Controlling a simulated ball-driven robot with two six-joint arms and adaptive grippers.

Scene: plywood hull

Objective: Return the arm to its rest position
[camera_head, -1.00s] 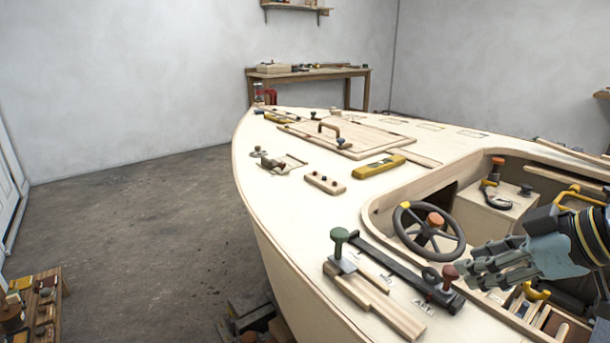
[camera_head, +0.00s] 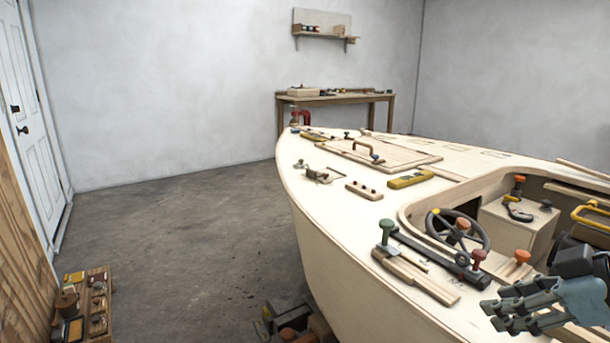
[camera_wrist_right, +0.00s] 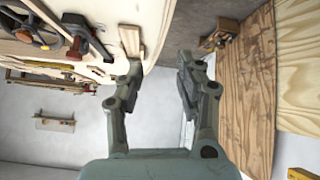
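My right gripper (camera_head: 492,316) comes in at the lower right of the head view, beside the near edge of the plywood hull (camera_head: 345,262). In the right wrist view its two fingers (camera_wrist_right: 157,80) stand apart with nothing between them, so it is open and empty. Beyond the fingers, that view shows the hull deck at the upper left and the grey floor. My left gripper shows in neither view.
A lever block with a green knob (camera_head: 387,227) and a red knob (camera_head: 478,256) lies on the deck by the steering wheel (camera_head: 437,229). A workbench (camera_head: 335,98) stands at the back wall. A plywood panel (camera_head: 22,240) stands at the left edge.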

